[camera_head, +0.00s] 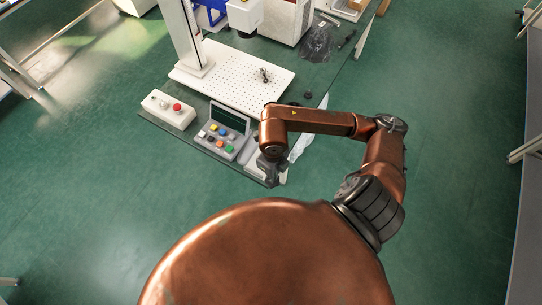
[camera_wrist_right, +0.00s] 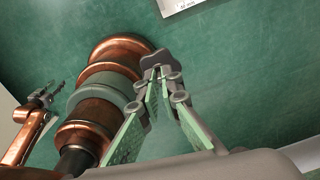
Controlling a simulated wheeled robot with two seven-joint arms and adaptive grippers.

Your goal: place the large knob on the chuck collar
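My right gripper (camera_wrist_right: 161,78) reaches out in the right wrist view, its green-padded fingers closing together at the tips. A dark grey lobed piece, seemingly the large knob (camera_wrist_right: 154,58), sits between the tips. In the head view the right gripper (camera_head: 271,172) hangs at the table's near right corner, small and partly hidden by its wrist. A small metallic and dark fitting, possibly the chuck collar (camera_head: 265,75), stands on the white perforated plate (camera_head: 225,83). My left gripper (camera_wrist_right: 45,96) shows small at the left of the wrist view; its finger state is unclear.
A button panel (camera_head: 222,133) and a white box with a red button (camera_head: 168,109) line the table's near edge. A white column (camera_head: 181,35) rises from the plate. A small dark round piece (camera_head: 308,95) lies right of the plate. Green floor surrounds the table.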

